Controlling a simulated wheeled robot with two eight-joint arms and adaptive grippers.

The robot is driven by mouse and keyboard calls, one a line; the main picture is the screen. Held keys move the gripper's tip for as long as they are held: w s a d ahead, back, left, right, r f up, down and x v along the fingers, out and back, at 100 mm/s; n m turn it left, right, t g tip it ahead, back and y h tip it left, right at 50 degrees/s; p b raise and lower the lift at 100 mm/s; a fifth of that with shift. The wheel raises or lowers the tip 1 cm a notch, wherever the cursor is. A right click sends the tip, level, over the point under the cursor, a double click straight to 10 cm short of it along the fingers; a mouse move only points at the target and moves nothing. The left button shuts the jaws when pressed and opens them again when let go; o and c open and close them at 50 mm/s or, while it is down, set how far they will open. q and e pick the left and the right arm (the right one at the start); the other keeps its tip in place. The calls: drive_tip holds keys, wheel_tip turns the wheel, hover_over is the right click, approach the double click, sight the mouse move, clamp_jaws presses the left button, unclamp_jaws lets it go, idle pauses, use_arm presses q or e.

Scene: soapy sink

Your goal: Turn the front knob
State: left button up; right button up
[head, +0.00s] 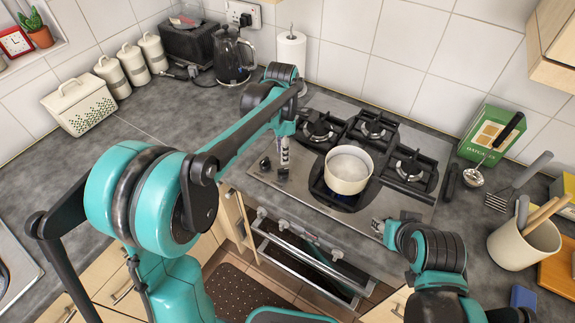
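The stainless hob (262,178) has two black knobs near its left edge: a rear knob (265,163) and a front knob (282,174). My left gripper (284,158) points down just above the front knob. Its fingers look narrow and close together, but I cannot tell whether they are open or shut, or whether they touch the knob. A cream pot (349,170) stands on the front burner, with a blue glow beneath it. My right gripper (378,226) is by the counter's front edge, right of the pot; its finger opening is unclear.
Oven knobs (309,238) line the front panel above a rail handle (310,262). A kettle (232,56) and paper roll (291,50) stand behind. A utensil pot (524,244) and green box (489,135) are right.

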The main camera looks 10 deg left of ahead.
sight(283, 169)
use_arm(q)
wheel_tip(283, 169, down, 7)
drive_tip(key=shift+f+b, duration=0.1)
drive_tip(key=shift+b, duration=0.95)
